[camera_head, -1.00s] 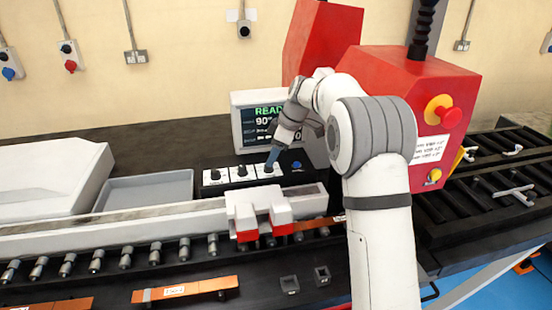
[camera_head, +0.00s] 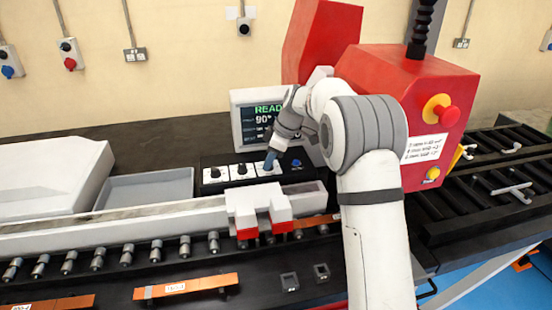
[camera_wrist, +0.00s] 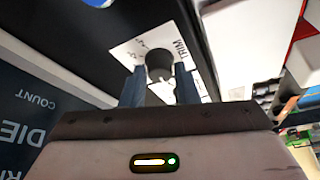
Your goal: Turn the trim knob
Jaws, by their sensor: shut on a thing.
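The trim knob (camera_wrist: 158,62) is a dark round knob on a white plate (camera_wrist: 125,55) marked TRIM, seen in the wrist view. My gripper (camera_wrist: 160,80) has its two blue-grey fingers on either side of the knob and is shut on it. In the head view my gripper (camera_head: 270,160) reaches down to the rightmost of three white knob plates on the black control panel, and its fingers hide most of that knob. The knob's exact setting is hard to read.
Two other knobs (camera_head: 240,171) (camera_head: 214,174) sit to the left, and a blue button (camera_head: 296,163) to the right. A display (camera_head: 262,118) reading READY and 90° stands behind. White and red clamp blocks (camera_head: 258,212) stand in front. The red machine housing (camera_head: 405,85) is at the right.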

